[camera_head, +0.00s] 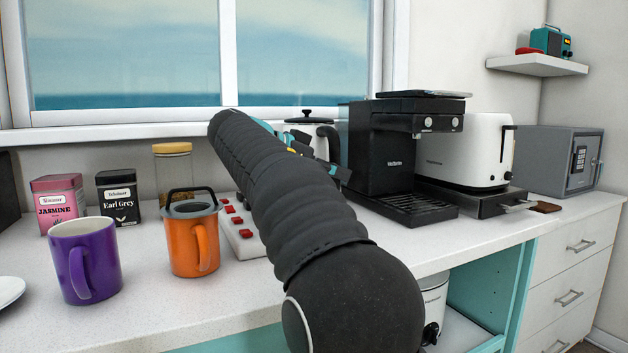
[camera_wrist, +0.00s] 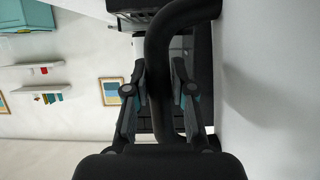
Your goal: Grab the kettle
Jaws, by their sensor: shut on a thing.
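The kettle (camera_head: 314,128), white with a black lid and black handle, stands at the back of the counter, left of the black coffee machine. My arm hides its lower part in the head view. My gripper (camera_wrist: 158,72) is at the kettle's handle and shut on it, with one finger on each side. The curved black handle (camera_wrist: 160,45) fills the middle of the wrist view. In the head view only part of my gripper shows past the arm, beside the handle.
The black coffee machine (camera_head: 385,150) stands close to the kettle's right. A white toaster (camera_head: 465,150) and grey safe (camera_head: 565,155) are further right. Left are an orange mug (camera_head: 190,245), purple mug (camera_head: 80,270), two tea tins and a jar. A window (camera_head: 120,50) is behind.

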